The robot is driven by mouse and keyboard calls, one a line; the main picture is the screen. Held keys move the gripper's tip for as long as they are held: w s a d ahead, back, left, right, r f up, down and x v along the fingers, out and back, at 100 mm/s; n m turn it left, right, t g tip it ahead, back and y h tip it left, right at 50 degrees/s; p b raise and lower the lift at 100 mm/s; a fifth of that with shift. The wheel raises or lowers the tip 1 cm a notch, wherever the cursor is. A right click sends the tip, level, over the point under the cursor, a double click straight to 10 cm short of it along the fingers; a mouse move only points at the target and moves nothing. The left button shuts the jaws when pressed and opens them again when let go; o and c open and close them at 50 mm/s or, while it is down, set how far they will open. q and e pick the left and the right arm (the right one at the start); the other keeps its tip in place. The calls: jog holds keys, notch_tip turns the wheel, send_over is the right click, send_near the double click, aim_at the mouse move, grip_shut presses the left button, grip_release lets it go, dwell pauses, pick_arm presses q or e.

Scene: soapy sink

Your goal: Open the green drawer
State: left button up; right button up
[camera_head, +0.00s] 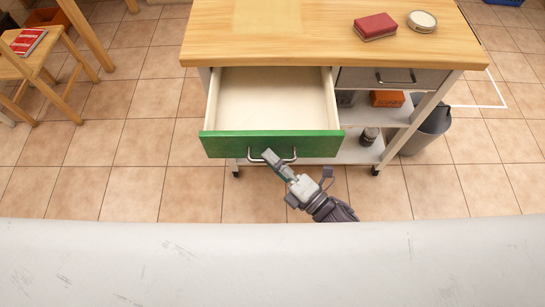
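The green drawer (272,145) is pulled well out of the wooden-topped cart. Its pale inside is empty. Its metal handle (288,158) is on the green front. My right gripper (271,157) is at the left part of the handle, with its fingertips against or over the bar. I cannot tell whether its fingers are closed on the handle. My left gripper is not in the view.
The cart top (300,40) carries a red box (375,26) and a round tin (421,20). A grey drawer (392,78) is shut beside the green one. A grey bin (430,127) stands at the right. A wooden chair (40,70) is at the left. The tiled floor in front is clear.

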jog(key=shift+o, duration=0.6)
jog(key=shift+s+d, duration=0.15)
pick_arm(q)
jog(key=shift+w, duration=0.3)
pick_arm(e)
jog(key=v, duration=1.1)
jog(key=shift+d, duration=0.25)
jog(key=shift+s+f, duration=0.1)
jog(key=shift+s, duration=0.05)
